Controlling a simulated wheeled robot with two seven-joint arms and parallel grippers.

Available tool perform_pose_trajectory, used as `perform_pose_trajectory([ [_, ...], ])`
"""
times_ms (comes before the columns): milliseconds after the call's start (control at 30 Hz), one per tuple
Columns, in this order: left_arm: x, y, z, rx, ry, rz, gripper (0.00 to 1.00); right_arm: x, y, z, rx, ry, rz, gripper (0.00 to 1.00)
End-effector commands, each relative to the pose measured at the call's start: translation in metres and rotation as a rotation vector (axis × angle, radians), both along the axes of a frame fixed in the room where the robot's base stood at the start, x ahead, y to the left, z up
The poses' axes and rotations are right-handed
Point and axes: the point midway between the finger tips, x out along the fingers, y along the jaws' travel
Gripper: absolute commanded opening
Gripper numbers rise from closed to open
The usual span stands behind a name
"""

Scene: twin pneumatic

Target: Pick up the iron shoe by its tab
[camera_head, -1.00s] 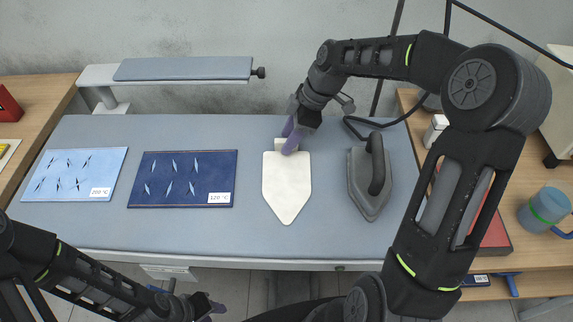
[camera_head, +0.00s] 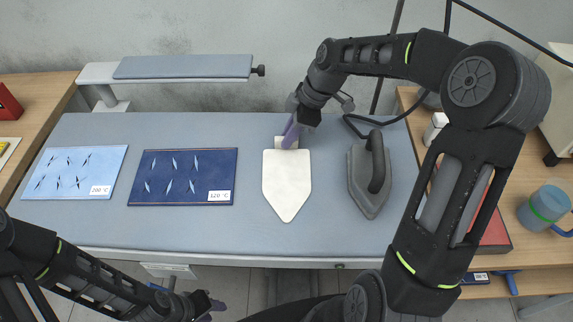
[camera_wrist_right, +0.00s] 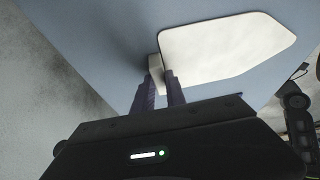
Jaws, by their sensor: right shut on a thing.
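The iron shoe (camera_head: 287,185) is a cream-white plate with a pointed front, lying on the grey-blue board in the middle of the head view. Its tab is at the back edge, toward the wall. My right gripper (camera_head: 291,134) is shut on that tab from behind. In the right wrist view the purple fingers (camera_wrist_right: 160,86) close around the pale tab (camera_wrist_right: 154,64), with the white shoe (camera_wrist_right: 220,48) beyond. I cannot tell any gap between shoe and board. My left gripper (camera_head: 212,307) is at the bottom edge, away from the shoe; its finger opening is unclear.
A grey iron (camera_head: 368,177) with a cord stands right of the shoe. Two blue cloths, a dark one (camera_head: 182,178) and a light one (camera_head: 75,173), lie to the left. A narrow raised board (camera_head: 183,67) is at the back left. The board's front strip is clear.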

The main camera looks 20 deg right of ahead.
Motion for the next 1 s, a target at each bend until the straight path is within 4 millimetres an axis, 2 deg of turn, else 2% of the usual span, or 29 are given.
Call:
perform_pose_trajectory([
  [133,0.0,0.0,0.0,0.0,0.0,0.0,0.36,0.0,0.0,0.0,0.0,0.0,0.0,0.0],
  [700,0.0,0.0,0.0,0.0,0.0,0.0,0.36,0.0,0.0,0.002,0.0,-0.001,0.0,0.0],
  [867,0.0,0.0,-0.003,-0.001,-0.001,0.0,0.36,0.001,0.0,0.015,-0.002,-0.004,0.0,0.0],
  [1000,0.001,0.0,-0.007,-0.002,-0.003,0.0,0.36,0.001,0.0,0.039,-0.001,-0.005,0.0,0.0],
])
